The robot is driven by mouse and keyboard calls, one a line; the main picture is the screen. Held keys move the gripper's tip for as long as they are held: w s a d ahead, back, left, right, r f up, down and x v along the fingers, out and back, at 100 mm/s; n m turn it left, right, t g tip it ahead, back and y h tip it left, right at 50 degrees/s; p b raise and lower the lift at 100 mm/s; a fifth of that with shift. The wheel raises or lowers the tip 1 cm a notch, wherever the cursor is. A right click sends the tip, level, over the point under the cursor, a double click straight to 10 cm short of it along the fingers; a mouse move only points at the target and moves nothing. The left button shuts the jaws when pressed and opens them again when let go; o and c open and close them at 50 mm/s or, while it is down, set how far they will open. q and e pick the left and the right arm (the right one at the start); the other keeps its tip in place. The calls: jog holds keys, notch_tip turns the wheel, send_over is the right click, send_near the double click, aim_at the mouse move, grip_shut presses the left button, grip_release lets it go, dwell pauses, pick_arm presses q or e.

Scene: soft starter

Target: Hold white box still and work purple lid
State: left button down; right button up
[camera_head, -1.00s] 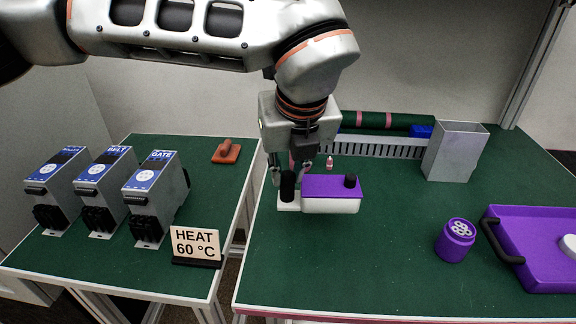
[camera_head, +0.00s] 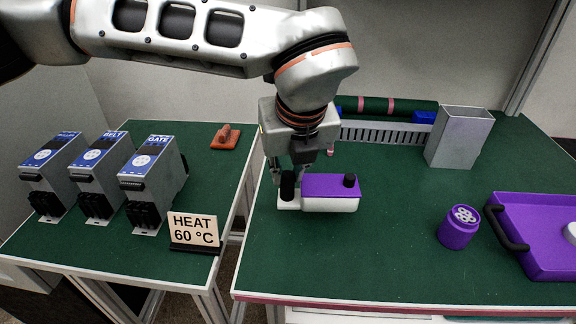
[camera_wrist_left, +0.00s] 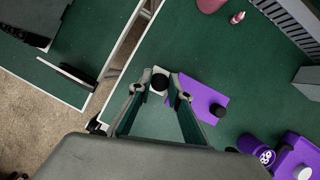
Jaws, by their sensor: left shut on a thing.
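The white box (camera_head: 330,204) sits on the green bench in the head view, with the purple lid (camera_head: 325,185) lying flat on it. A black knob (camera_head: 350,180) stands at the lid's right end. A black upright post (camera_head: 288,186) rises from a white foot at the box's left end. My left gripper (camera_head: 287,177) points down with its fingers around this post, shut on it. In the left wrist view the post (camera_wrist_left: 160,81) shows between the fingertips, and the purple lid (camera_wrist_left: 206,100) lies partly behind the right finger. My right gripper is not seen.
A purple canister (camera_head: 459,227) and a purple tray (camera_head: 535,250) with a black handle stand to the right. A grey metal bin (camera_head: 460,138) and a slotted rail are behind. A sign (camera_head: 195,230) and several grey modules stand on the left table. The bench front is clear.

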aim_at(289, 185)
pick_arm(q)
jog(key=shift+f, duration=0.5)
jog(key=shift+f+b, duration=0.4)
jog(key=shift+f, duration=1.55)
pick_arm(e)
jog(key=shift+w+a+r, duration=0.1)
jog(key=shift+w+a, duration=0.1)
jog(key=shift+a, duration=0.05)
